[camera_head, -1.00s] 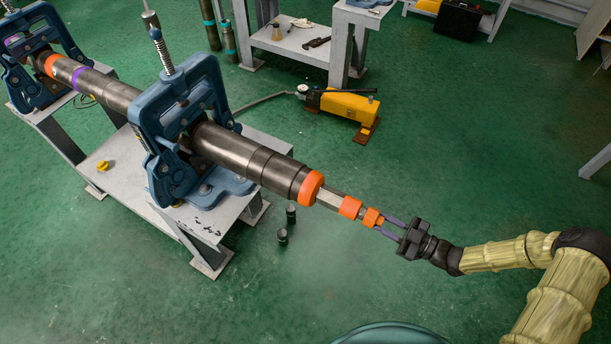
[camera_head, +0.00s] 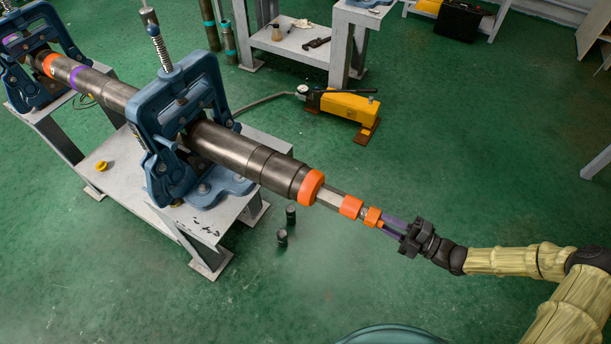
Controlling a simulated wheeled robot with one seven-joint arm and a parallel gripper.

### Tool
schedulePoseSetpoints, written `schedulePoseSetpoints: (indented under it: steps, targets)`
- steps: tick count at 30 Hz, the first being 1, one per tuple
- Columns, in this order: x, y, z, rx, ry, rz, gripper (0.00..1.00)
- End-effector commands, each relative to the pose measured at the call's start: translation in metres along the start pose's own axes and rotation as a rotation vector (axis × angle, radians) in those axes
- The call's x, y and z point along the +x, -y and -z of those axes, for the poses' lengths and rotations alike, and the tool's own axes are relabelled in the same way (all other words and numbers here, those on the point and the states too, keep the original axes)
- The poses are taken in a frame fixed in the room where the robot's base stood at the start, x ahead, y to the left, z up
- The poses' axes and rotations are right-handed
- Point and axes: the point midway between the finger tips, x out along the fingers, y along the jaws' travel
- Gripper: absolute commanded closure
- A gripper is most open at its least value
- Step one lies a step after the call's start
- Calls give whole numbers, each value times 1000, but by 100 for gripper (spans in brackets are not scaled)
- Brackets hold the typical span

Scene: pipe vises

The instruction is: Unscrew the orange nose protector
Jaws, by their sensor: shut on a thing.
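The orange nose protector (camera_head: 372,216) is the small orange piece at the free end of a thin metal rod coming out of the large steel pipe (camera_head: 250,163). Behind it on the rod is an orange band (camera_head: 350,207), and an orange ring (camera_head: 311,187) sits at the pipe's end. My gripper (camera_head: 383,221) comes from the right, in line with the rod. Its purple fingers are shut on the nose protector's outer end and hide part of it. The protector is still in line with the rod. Its threads cannot be seen.
A blue pipe vise (camera_head: 185,130) clamps the pipe on a grey stand (camera_head: 205,225); a second blue vise (camera_head: 38,60) holds it at far left. Two small dark cylinders (camera_head: 282,237) are on the floor below. A yellow pump (camera_head: 350,105) stands behind. Green floor is clear at right.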

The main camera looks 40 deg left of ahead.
Motion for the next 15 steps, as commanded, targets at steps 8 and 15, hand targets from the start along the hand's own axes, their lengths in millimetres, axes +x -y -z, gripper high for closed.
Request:
schedulePoseSetpoints:
  steps: [8, 15]
  targets:
    - [0, 1, 0, -279, -13, 1, 100]
    - [0, 2, 1, -298, -15, 3, 100]
